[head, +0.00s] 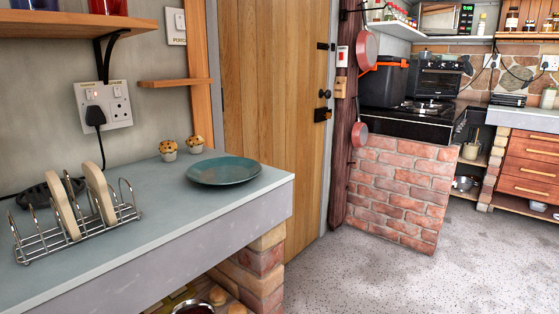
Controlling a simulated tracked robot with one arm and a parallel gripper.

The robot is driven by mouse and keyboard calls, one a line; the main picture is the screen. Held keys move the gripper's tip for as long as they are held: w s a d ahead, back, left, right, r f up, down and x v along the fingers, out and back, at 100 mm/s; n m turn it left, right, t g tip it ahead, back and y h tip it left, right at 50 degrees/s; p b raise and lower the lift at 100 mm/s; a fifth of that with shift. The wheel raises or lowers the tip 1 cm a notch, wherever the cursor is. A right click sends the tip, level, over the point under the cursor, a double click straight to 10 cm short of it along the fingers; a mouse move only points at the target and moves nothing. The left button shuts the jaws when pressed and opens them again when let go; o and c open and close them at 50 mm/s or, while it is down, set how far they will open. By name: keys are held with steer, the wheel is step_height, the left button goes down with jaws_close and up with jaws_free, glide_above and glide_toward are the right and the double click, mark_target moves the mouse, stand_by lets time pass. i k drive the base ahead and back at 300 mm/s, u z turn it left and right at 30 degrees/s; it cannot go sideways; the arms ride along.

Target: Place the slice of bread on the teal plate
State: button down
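The teal plate (223,170) lies flat and empty near the right end of the grey counter. A wire toast rack (80,237) stands at the counter's left end. It holds two upright slices of bread, one on the left (62,206) and one on the right (99,192). The rack is to the left of the plate, with bare counter between them. My gripper is not visible in the head view.
Two muffins (168,150) stand behind the plate, near the wall. A black plug and cord (96,120) hang from the wall socket behind the rack. A wooden shelf (70,25) juts out above. Open speckled floor (380,275) lies to the right of the counter.

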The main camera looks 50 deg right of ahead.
mark_target(226, 176)
steer(key=z, duration=0.25)
steer(key=i, duration=1.3)
steer(key=u, duration=0.15)
